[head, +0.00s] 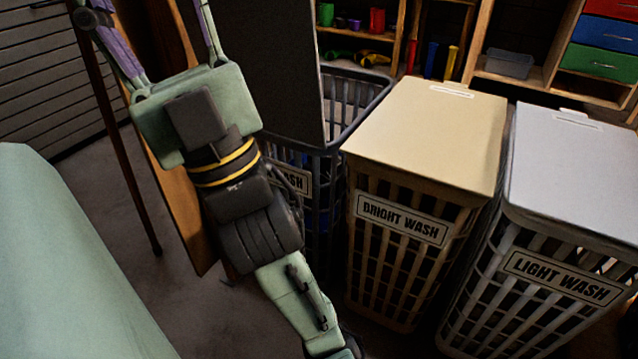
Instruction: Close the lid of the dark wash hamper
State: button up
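The dark wash hamper (340,190) is a dark grey slatted basket left of the bright wash hamper. Its label is partly hidden by my arm, with only the end of "WASH" readable. Its dark lid (285,70) stands raised, close to upright, and the basket's opening shows to its right. My gripper (142,8) is at the upper left, with its two green and purple fingers spread wide apart and nothing seen between them in its grasp. The right finger overlaps the lid's left part in the picture; its tip is cut off by the frame. I cannot tell whether it touches.
The beige bright wash hamper (430,130) and the white light wash hamper (575,165) stand to the right, both lids down. Shelves with coloured drawers (605,32) are behind. A wooden board (185,215) and a thin brown post (118,140) stand left, by bare floor.

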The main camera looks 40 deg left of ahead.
aim_at(273, 44)
jog(key=u, duration=1.45)
jog(key=i+z, duration=0.1)
jog(key=z, duration=0.25)
